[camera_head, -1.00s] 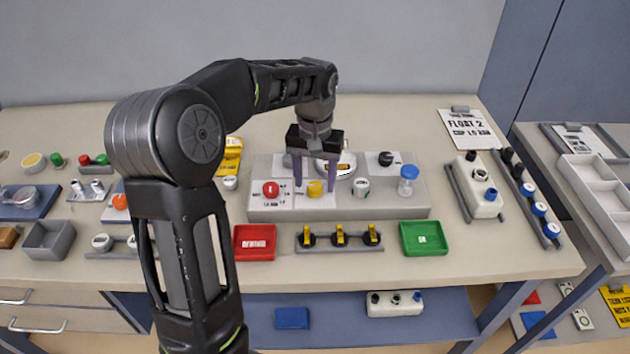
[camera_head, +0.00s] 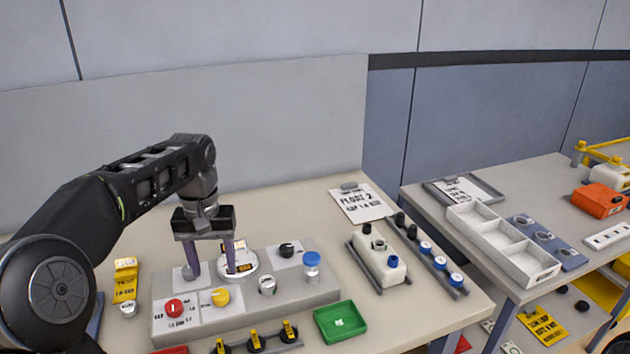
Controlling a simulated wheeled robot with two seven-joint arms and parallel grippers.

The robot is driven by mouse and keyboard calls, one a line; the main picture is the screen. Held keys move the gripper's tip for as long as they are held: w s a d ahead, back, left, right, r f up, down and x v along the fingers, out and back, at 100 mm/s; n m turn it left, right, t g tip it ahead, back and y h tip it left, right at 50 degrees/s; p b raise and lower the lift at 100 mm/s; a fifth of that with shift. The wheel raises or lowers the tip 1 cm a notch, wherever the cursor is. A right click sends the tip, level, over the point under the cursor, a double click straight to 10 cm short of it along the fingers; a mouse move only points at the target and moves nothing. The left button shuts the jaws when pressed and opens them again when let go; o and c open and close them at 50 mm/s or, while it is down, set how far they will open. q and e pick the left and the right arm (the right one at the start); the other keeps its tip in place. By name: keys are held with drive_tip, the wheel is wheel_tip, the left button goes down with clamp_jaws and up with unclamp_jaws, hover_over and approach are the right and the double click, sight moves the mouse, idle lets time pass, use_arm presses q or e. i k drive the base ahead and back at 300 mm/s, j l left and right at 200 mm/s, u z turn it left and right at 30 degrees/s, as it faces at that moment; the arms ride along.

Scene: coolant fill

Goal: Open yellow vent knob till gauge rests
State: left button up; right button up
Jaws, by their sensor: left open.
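The yellow vent knob (camera_head: 220,297) stands on a white plate at the front of the grey panel (camera_head: 325,292). It shows fully, with nothing gripping it. The round white gauge (camera_head: 240,264) sits behind it; my left gripper partly covers it and I cannot read its needle. My left gripper (camera_head: 212,271) points down, open and empty. Its two purple fingers are apart, above or behind the knob in the picture, clear of it. My right gripper is not in view.
The panel also holds a red knob (camera_head: 174,307), a black knob (camera_head: 286,250), a silver knob (camera_head: 267,285) and a blue-capped part (camera_head: 312,266). A green tray (camera_head: 341,322) lies in front. A white canister (camera_head: 380,260) stands to the right.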

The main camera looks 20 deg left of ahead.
sight(286, 249)
drive_tip(key=k, duration=1)
